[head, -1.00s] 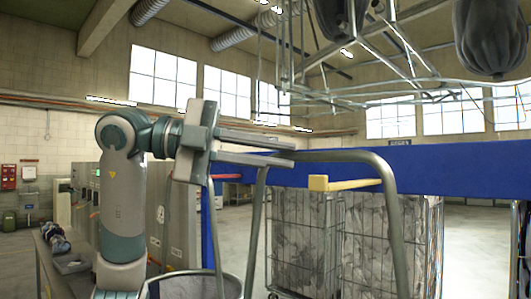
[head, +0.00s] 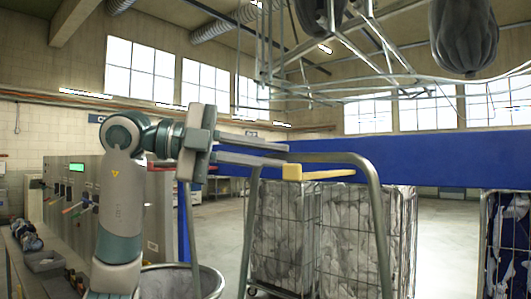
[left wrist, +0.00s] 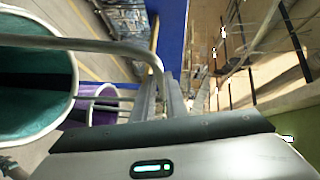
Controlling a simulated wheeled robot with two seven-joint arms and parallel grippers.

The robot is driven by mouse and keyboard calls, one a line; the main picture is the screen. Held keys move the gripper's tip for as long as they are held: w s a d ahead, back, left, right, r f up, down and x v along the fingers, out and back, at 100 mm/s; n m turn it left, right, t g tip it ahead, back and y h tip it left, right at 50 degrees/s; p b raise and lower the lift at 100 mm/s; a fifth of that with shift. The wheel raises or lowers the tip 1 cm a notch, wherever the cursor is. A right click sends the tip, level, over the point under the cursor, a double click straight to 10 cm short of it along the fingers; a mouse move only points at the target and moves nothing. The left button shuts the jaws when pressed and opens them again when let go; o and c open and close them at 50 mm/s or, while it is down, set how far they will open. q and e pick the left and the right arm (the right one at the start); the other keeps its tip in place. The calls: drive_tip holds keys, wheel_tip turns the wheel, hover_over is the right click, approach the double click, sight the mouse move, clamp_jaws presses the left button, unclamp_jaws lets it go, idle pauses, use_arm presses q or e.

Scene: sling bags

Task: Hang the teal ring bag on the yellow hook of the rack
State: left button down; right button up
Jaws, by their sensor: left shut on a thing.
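The yellow hook (head: 292,172) juts left from the rack (head: 373,210), a grey tube frame. My left gripper (head: 286,156) lies level, its fingertips overlapping the frame's upper left corner, just above and left of the hook tip. My right gripper is out of view.
Wire cages (head: 283,235) with pale cloth stand behind the rack. A blue panel (head: 430,158) spans behind. Dark bags (head: 464,38) hang overhead. A purple-lined opening (left wrist: 103,115) shows in the wrist view.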

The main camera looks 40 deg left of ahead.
use_arm(q)
drive_tip(key=shift+f+b, duration=0.4)
drive_tip(key=shift+f, duration=0.25)
drive_tip(key=shift+s, duration=0.1)
